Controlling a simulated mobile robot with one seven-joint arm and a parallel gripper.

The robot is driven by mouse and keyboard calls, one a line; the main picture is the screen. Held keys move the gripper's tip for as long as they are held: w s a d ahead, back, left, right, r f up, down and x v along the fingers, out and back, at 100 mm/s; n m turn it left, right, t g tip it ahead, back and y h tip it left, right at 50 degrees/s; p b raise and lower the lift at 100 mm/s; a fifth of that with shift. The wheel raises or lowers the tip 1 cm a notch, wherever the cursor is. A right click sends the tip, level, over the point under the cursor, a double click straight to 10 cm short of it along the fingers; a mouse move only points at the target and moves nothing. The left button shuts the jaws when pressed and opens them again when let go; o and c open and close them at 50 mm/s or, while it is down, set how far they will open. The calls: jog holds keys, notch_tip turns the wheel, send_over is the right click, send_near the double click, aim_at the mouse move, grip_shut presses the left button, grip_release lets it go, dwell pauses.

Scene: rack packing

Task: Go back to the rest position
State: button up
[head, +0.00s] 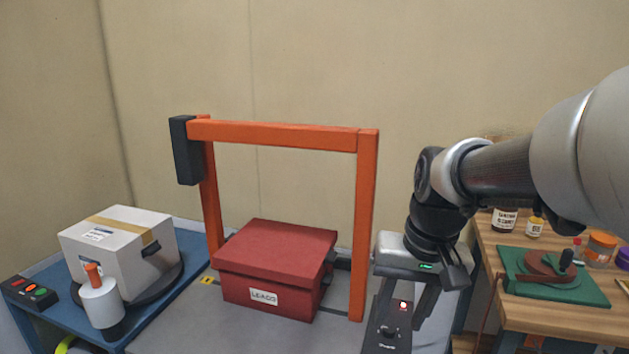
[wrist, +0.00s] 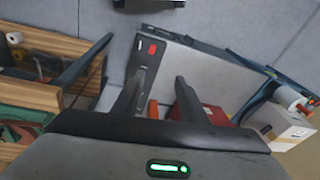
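My gripper (head: 436,290) hangs at the right of the orange frame in the head view, pointing down beside a dark control box with a red light (head: 390,325). In the wrist view my gripper (wrist: 163,98) has its two fingers apart with nothing between them. It is open and empty. The red lidded box labelled LEADS (head: 268,297) sits closed on the grey surface under the orange frame. It also shows in part behind the right finger in the wrist view (wrist: 215,116).
The orange frame (head: 275,135) stands over the grey surface. At left, a blue table (head: 150,318) bears a white taped carton (head: 110,250), a white cylinder with an orange knob (head: 100,300) and a button box (head: 28,293).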

jog(key=s+r+n+t+h, duration=0.1)
jog(key=s+r+n+t, duration=0.2)
jog(key=s, duration=0.8)
notch_tip(320, 180, up, 17)
jog(key=m+p, duration=0.1)
jog(key=p, duration=1.6)
jog(key=shift+t, duration=0.3)
